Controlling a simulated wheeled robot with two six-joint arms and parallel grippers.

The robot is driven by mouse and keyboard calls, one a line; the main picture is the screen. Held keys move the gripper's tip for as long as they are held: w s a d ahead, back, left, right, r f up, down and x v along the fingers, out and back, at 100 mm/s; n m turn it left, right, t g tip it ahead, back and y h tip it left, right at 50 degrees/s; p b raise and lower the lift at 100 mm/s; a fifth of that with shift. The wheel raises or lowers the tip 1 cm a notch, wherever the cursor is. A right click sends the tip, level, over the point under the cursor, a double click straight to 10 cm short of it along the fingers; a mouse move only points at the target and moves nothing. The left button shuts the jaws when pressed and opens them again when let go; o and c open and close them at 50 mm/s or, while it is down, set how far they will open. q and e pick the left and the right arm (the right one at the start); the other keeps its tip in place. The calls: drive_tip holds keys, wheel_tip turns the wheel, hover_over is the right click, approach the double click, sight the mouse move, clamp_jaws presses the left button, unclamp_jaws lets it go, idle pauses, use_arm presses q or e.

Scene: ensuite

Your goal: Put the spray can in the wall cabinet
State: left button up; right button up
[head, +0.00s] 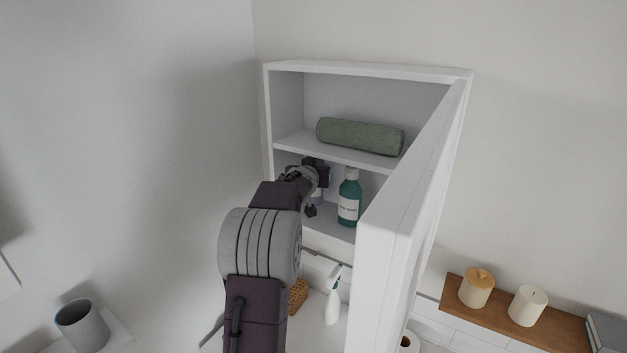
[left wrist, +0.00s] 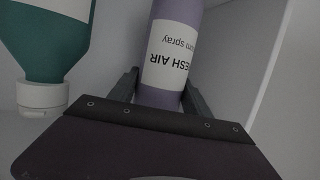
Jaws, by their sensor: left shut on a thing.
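The wall cabinet (head: 365,69) hangs at the centre of the head view, with its door (head: 400,205) swung open toward me. My left gripper (head: 316,190) is inside the lower compartment, shut on the purple spray can (head: 319,198). The can is mostly hidden behind the gripper in the head view. In the left wrist view the spray can (left wrist: 170,55) shows its white "FRESH AIR" label upside down, between the fingers of my left gripper (left wrist: 160,95). I cannot tell whether its base touches the shelf. My right gripper is not in view.
A teal bottle (head: 349,200) stands just right of the can; it also shows in the wrist view (left wrist: 50,45). A rolled green towel (head: 360,136) lies on the upper shelf. Below are a white spray bottle (head: 333,300), a grey cup (head: 82,325) and a wooden shelf (head: 510,328) with candles.

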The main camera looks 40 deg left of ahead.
sight(317, 198)
use_arm(q)
drive_tip(key=f+b, duration=0.3)
drive_tip(key=f, duration=0.1)
drive_tip(key=shift+w+b, duration=0.2)
drive_tip(key=shift+b, duration=0.2)
drive_tip(key=shift+s+r, duration=0.1)
drive_tip(key=shift+r, duration=0.2)
drive_tip(key=shift+f, duration=0.15)
drive_tip(key=o, duration=1.6)
